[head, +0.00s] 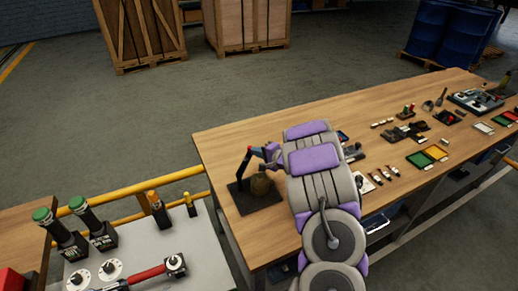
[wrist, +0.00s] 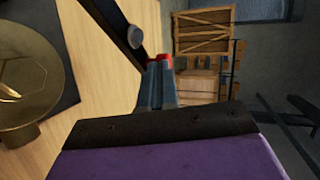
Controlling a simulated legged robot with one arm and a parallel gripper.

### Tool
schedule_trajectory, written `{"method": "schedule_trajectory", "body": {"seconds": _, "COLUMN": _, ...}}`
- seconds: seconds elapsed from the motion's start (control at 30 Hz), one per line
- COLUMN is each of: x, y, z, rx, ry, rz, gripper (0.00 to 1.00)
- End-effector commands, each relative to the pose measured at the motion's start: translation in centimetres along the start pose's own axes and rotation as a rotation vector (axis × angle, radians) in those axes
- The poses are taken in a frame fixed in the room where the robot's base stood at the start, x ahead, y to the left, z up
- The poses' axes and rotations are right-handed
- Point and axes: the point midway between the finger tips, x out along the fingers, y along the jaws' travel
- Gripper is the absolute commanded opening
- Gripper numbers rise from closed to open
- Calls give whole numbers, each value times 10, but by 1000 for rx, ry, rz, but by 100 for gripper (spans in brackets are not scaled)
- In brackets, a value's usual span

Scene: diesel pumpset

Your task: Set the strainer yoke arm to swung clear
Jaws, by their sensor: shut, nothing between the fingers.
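The strainer stands on a dark base plate (head: 240,203) at the near left corner of the wooden bench. Its round brass-brown body (head: 262,184) shows as a brass disc (wrist: 28,85) at the left of the wrist view. The dark yoke arm (head: 243,168) rises slanted beside the body, with a red end. In the wrist view the arm (wrist: 108,22) runs from the top edge down to the red end, with a grey knob on it. My gripper (head: 268,152) is shut and empty. Its fingertips (wrist: 160,65) are right at the red end; I cannot tell whether they touch it.
The bench (head: 220,142) carries several small parts and trays to the right. A grey panel (head: 190,245) with green-topped levers (head: 78,204) and a red-handled lever (head: 147,274) stands at the lower left. A yellow rail (head: 140,188) runs behind it. Floor beyond is clear up to the crates (head: 140,35).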

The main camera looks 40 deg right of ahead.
Motion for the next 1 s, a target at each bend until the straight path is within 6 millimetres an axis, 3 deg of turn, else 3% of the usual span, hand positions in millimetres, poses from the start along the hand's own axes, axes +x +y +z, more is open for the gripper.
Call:
{"method": "schedule_trajectory", "body": {"seconds": 0.17, "x": 2, "y": -9, "z": -1, "rx": -3, "ry": -24, "rz": -4, "gripper": 0}}
{"method": "schedule_trajectory", "body": {"seconds": 1.0, "x": 8, "y": -4, "z": 1, "rx": -33, "ry": -97, "rz": 0, "gripper": 0}}
